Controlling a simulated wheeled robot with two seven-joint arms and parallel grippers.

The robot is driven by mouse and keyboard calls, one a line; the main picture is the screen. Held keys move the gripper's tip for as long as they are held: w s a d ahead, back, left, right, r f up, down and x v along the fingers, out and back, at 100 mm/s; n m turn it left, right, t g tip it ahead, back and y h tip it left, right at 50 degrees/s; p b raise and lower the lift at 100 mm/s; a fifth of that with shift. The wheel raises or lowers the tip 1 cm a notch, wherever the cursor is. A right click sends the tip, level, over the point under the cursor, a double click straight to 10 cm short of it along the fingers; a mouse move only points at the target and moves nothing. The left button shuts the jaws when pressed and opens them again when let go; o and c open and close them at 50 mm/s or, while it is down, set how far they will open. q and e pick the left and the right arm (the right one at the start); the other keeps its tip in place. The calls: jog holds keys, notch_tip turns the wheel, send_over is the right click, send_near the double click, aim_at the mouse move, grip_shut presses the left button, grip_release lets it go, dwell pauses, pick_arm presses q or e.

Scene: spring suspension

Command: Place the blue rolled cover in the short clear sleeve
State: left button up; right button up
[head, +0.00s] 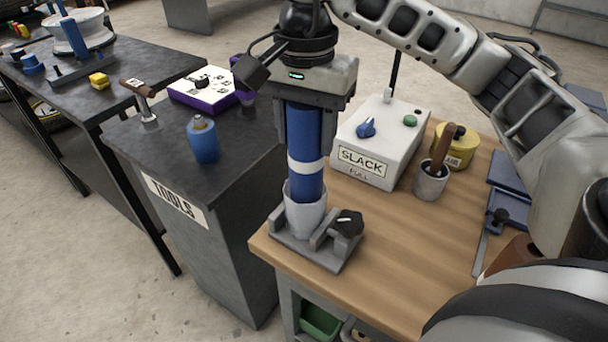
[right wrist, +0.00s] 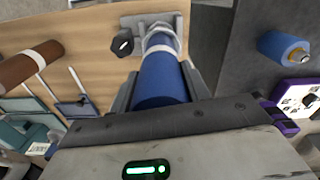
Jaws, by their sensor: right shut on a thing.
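The blue rolled cover (head: 306,135) is an upright blue cylinder with a white band. It also shows in the right wrist view (right wrist: 163,80). My right gripper (head: 308,103) is shut on its upper part from above. The short clear sleeve (head: 305,217) is a pale, see-through cup on a grey base (head: 330,258) at the bench's near left corner. The cover stands in line with the sleeve, and its lower end appears to be inside the sleeve's mouth; how deep it sits is hard to tell. My left gripper is not in view.
A black knob (head: 348,222) sits on the base beside the sleeve. Behind are the white SLACK box (head: 378,140), a grey cup with a brown handle (head: 432,180) and a yellow tin (head: 456,147). A blue can (head: 203,140) stands on the dark tool cabinet. The bench front is clear.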

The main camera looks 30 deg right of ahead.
aim_at(305, 169)
jog(key=shift+f, duration=3.5)
jog(key=shift+f+b, duration=0.2)
jog(key=shift+b, duration=0.15)
jog(key=o, duration=1)
jog(key=shift+o, duration=0.2)
jog(key=shift+r, duration=0.1)
notch_tip(305, 169, up, 12)
jog(key=shift+r+p, duration=0.15)
jog(key=shift+p, duration=1.1)
